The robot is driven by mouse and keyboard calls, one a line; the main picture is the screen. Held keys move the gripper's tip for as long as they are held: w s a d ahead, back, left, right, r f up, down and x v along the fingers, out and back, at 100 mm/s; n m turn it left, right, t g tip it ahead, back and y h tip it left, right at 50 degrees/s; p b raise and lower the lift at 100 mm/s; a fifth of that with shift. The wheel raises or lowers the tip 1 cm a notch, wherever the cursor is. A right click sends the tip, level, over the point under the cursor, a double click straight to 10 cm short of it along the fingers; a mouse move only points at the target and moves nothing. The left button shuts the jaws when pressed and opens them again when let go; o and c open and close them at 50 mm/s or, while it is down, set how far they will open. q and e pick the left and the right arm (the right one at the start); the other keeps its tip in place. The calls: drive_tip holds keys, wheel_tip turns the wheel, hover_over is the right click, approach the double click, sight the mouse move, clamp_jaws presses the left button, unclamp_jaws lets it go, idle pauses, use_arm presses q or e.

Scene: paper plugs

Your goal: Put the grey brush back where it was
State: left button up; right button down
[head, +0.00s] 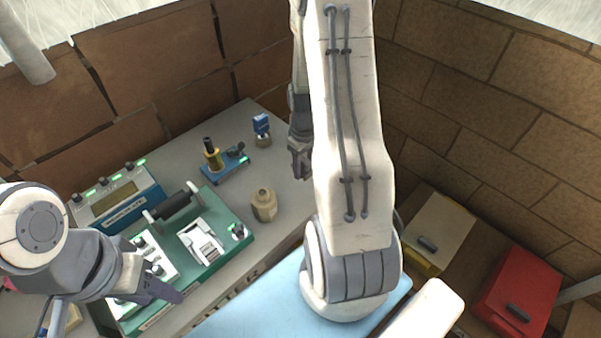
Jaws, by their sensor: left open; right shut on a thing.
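My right gripper (300,166) hangs over the grey bench, just left of my white arm link. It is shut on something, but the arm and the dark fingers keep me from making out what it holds. I cannot clearly pick out the grey brush. A blue holder (220,171) stands on the bench left of this gripper. It carries a yellow and black upright piece (212,154) and a dark grey piece (236,152). My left gripper (162,290) is open and empty at the lower left, in front of the green device.
A green device (220,257) with a black roller (173,206) and a blue box with a display (120,202) fill the left bench. A beige nut-shaped piece (264,205) and a small blue-topped piece (262,126) stand nearby.

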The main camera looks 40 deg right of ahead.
sight(300, 185)
drive_tip(key=shift+w+a+f, duration=0.4)
drive_tip(key=shift+w, duration=0.05)
wheel_tip(300, 185, down, 3)
drive_tip(key=shift+f+p, duration=0.1)
drive_tip(key=shift+p, duration=0.35)
drive_tip(key=shift+f, duration=0.3)
drive_tip(key=shift+f, duration=0.2)
drive_tip(key=shift+c, duration=1.7)
unclamp_jaws()
